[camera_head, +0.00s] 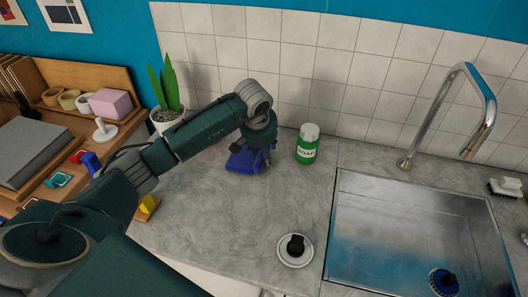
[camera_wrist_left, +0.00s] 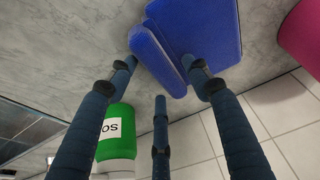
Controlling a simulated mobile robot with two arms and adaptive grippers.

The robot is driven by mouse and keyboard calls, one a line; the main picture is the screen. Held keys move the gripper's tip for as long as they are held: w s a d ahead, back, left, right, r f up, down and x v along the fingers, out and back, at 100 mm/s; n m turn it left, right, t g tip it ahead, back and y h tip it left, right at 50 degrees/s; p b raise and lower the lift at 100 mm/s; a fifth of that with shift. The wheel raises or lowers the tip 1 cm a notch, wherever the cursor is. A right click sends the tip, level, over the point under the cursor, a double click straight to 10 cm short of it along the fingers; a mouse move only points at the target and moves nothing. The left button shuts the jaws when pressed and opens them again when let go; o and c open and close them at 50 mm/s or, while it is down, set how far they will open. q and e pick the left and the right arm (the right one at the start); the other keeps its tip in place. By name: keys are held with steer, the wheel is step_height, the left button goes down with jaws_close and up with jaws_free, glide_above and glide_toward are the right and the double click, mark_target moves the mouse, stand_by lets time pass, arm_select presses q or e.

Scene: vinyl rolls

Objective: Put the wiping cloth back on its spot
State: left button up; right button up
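The blue wiping cloth (camera_head: 243,160) lies folded on the grey counter, partly hidden by my left gripper (camera_head: 262,150). In the left wrist view the cloth shows as a thick folded strip (camera_wrist_left: 160,58) beside a flatter part (camera_wrist_left: 205,28). My left gripper (camera_wrist_left: 160,72) is over the cloth with its fingers apart. One fingertip is beside the strip's left edge, and another overlaps the cloth on its right. I see no firm grip, and contact is unclear. My right gripper is in neither view. No marked spot for the cloth can be made out.
A green soap bottle (camera_head: 307,147) stands just right of the cloth, close to a finger in the wrist view. A potted plant (camera_head: 167,112) stands at the back left. The sink (camera_head: 400,240) is at the right. The counter in front is mostly clear, with a round black-knobbed fitting (camera_head: 295,250).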

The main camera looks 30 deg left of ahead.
arm_select(q)
steer(key=shift+r, duration=0.5)
steer(key=b+v, duration=0.2)
steer(key=v, duration=0.9)
steer(key=shift+r, duration=0.2)
